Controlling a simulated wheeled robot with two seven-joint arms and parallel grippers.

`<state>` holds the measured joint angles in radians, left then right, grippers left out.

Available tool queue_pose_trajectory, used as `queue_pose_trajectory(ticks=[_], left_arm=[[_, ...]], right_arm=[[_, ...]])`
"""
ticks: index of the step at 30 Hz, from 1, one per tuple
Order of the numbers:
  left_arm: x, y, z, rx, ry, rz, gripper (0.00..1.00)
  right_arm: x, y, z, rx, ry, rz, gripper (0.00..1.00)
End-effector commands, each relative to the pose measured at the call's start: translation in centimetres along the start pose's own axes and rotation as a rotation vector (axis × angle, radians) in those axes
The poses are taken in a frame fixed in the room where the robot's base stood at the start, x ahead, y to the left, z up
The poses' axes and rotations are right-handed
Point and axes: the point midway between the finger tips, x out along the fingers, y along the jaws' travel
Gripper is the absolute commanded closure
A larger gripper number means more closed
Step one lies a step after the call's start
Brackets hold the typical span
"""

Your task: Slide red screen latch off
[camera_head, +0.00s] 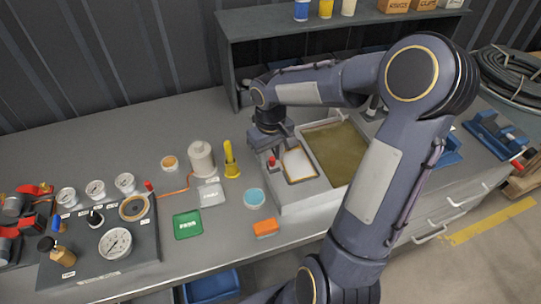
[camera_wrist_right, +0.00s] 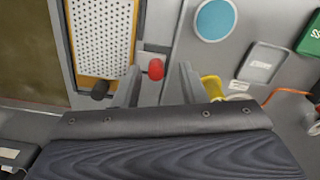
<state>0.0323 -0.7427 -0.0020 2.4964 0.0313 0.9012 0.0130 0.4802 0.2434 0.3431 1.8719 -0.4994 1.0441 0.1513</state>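The red latch knob (camera_head: 272,161) sits at the left edge of the grey basin unit, beside the framed screen (camera_head: 299,164). In the right wrist view the red knob (camera_wrist_right: 155,69) shows at the end of a short pale rod, next to the perforated white screen (camera_wrist_right: 102,30) with its yellow frame. My right gripper (camera_head: 272,146) is just above the knob. In the right wrist view its two fingers (camera_wrist_right: 158,74) stand apart with the red knob between them and gaps on both sides. My left gripper is out of view.
A basin with a brown bottom (camera_head: 338,150) lies right of the screen. A blue-topped round tin (camera_head: 254,197), an orange block (camera_head: 265,228), a green box (camera_head: 187,224) and a yellow torch-like object (camera_head: 230,160) stand on the bench to the left. A dark shelf (camera_head: 300,22) rises behind.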

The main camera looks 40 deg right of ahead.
Motion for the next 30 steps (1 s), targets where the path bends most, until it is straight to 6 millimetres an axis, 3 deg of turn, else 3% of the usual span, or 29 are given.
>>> queue_pose_trajectory(ticks=[9,13,30], left_arm=[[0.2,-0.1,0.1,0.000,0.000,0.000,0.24],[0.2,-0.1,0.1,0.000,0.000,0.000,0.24],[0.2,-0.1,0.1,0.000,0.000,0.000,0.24]], right_arm=[[-5.3,-0.1,-0.1,0.000,0.007,0.000,0.62],[-6.7,-0.1,-0.1,0.000,0.004,-0.001,0.62],[-7.2,-0.1,0.0,-0.001,0.001,-0.002,0.62]])
